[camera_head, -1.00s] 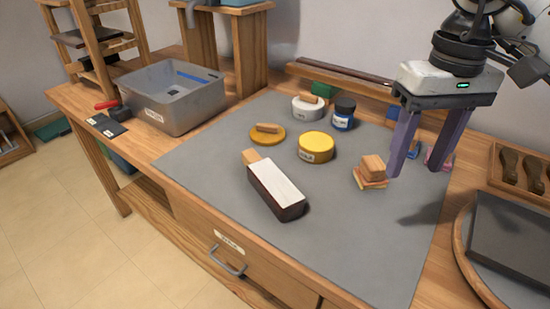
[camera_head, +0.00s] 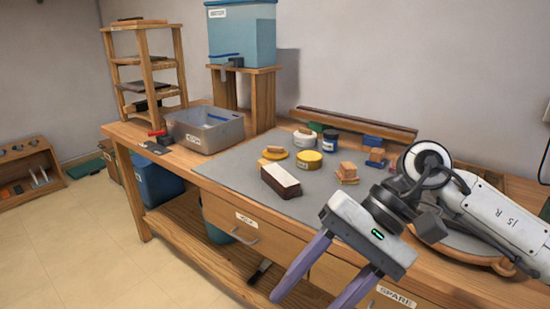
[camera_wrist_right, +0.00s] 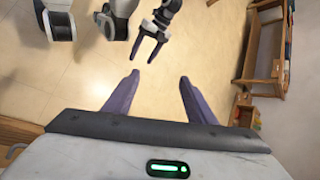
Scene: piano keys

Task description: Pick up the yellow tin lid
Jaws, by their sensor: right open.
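A flat yellow lid (camera_head: 275,154) with a wooden handle lies on the grey mat, left of a round yellow tin (camera_head: 309,160). Lid and tin look apart. My right gripper (camera_head: 312,299) is open and empty, in front of the bench and well away from the lid, its fingers pointing down. In the right wrist view the same gripper (camera_wrist_right: 159,78) has only floor between its fingers. My left gripper (camera_wrist_right: 143,59) shows at the top of that view, open and empty; it is not in the head view.
A dark block with a white top (camera_head: 281,181) lies in front of the lid. A white tin (camera_head: 304,138), a blue jar (camera_head: 330,141) and wooden blocks (camera_head: 347,172) stand nearby. A grey metal bin (camera_head: 203,130) is at the left. The front mat (camera_head: 245,173) is partly clear.

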